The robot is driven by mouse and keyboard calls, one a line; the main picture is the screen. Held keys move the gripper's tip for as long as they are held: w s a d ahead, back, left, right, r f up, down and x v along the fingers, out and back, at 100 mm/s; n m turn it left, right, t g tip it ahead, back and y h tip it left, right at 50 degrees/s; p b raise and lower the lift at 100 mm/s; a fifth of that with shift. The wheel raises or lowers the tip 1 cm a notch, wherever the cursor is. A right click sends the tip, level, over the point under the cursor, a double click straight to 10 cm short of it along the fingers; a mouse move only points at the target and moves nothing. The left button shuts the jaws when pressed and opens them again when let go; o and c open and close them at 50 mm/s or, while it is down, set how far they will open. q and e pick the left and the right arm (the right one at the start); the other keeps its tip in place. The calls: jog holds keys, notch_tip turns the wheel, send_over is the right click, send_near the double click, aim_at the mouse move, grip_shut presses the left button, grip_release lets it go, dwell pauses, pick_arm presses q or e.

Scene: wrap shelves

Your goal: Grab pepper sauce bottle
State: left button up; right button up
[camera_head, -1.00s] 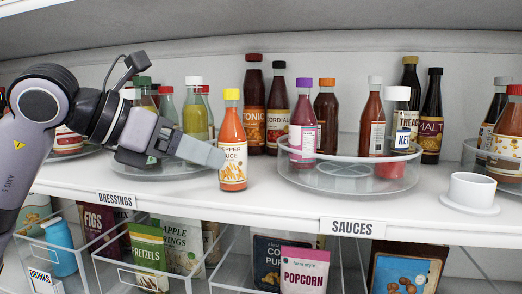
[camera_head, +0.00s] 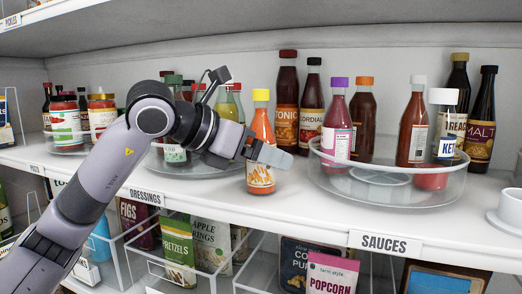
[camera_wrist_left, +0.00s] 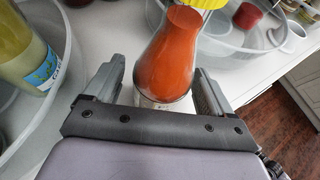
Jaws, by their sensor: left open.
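The pepper sauce bottle (camera_head: 261,126) is orange with a yellow cap and a white label. It stands upright on the front of the white shelf, between two clear turntables. My left gripper (camera_head: 270,156) is at the bottle's front, partly covering its label. In the left wrist view the bottle (camera_wrist_left: 171,55) stands between the two fingers of my left gripper (camera_wrist_left: 158,82). The fingers are open, with a visible gap on the left side; the right finger is close to the bottle. My right gripper is not in view.
A clear turntable (camera_head: 385,192) with several bottles stands just right of the bottle. Another turntable (camera_head: 205,166) with bottles is at the left behind my arm. The shelf's front edge carries a SAUCES label (camera_head: 384,243). Bins with packets, including PRETZELS (camera_head: 178,250), are below.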

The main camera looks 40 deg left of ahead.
pick_arm(q)
jog(key=c, duration=1.3)
jog(key=shift+r, duration=0.1)
